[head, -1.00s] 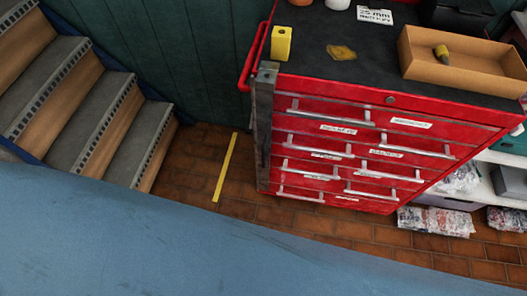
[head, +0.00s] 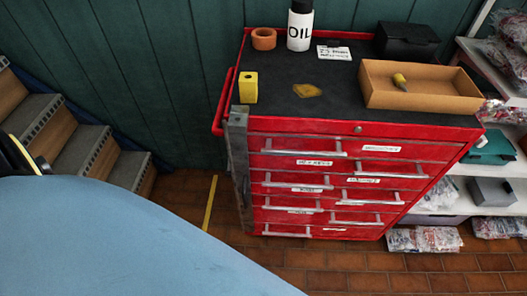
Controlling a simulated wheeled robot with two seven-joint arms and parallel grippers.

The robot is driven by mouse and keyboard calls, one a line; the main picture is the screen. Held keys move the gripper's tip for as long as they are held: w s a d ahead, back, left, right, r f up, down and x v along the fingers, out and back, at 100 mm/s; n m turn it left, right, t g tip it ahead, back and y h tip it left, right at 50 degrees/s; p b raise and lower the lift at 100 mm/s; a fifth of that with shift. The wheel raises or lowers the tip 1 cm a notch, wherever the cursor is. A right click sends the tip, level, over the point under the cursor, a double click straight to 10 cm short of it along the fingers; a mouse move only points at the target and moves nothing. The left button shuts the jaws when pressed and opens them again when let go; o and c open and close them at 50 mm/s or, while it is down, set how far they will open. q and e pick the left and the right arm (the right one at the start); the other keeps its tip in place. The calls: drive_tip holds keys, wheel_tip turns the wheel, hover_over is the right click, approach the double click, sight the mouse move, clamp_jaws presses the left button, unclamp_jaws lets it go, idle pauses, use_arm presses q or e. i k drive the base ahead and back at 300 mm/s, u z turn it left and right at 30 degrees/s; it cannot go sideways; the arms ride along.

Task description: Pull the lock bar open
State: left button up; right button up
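The lock bar (head: 238,172) is a dark grey upright metal strip at the left front edge of the red tool cabinet (head: 330,180). It stands along the left ends of the drawers. No gripper touches it. The drawers, with silver handles and white labels, look closed. Neither gripper shows in the head view. A black and yellow part, probably of my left arm, shows at the left edge, but its fingers cannot be made out.
On the cabinet top are a yellow block (head: 248,87), an orange ring (head: 264,39), an oil bottle (head: 300,25) and an open cardboard box (head: 418,87). Steps (head: 85,150) stand at the left, shelves (head: 490,185) at the right. Tiled floor is free in front of the cabinet.

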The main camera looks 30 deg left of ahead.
sight(237, 147)
drive_tip(key=k, duration=0.55)
drive_tip(key=u, duration=1)
drive_tip(key=i, duration=0.5)
drive_tip(key=z, duration=0.05)
